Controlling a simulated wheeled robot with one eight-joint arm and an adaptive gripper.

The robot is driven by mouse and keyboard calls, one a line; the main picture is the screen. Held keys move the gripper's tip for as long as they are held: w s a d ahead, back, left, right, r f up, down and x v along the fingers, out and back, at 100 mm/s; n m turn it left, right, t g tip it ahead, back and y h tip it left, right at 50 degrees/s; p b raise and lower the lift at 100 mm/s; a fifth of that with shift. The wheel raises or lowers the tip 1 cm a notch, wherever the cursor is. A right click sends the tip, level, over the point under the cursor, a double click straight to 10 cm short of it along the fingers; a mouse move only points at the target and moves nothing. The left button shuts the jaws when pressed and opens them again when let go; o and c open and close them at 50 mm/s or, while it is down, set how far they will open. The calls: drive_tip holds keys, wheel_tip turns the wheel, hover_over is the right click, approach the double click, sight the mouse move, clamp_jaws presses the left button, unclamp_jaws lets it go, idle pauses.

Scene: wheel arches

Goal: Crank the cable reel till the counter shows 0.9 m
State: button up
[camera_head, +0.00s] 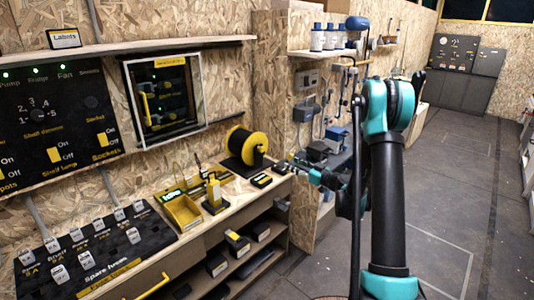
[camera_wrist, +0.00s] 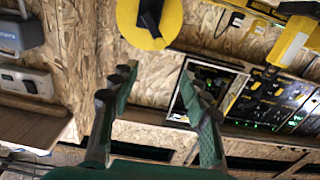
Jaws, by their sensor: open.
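The cable reel (camera_head: 246,147), a black drum with yellow flanges, stands on the far right end of the workbench. In the wrist view its round yellow side (camera_wrist: 130,22) is at the top edge, partly cut off, with a black part (camera_wrist: 150,18) across its middle that may be the crank. A small black box with a pale display (camera_head: 262,180) lies in front of the reel; I cannot read it or tell if it is the counter. My gripper (camera_wrist: 157,80) is open and empty, its fingers apart from the reel. In the head view my gripper (camera_head: 298,165) is right of the reel.
The bench (camera_head: 225,212) also holds a yellow bin (camera_head: 183,214) and a yellow-and-black tool stand (camera_head: 214,193). A glass-fronted wall cabinet (camera_head: 165,93) hangs behind. Shelves with bottles (camera_head: 317,38) and grey boxes are close to my arm. The floor at right is clear.

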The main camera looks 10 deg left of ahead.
sight(263, 150)
drive_tip(key=x, duration=1.7)
drive_tip(key=shift+w+r, duration=0.1)
drive_tip(key=shift+r, duration=0.05)
drive_tip(key=shift+c, duration=0.2)
clamp_jaws()
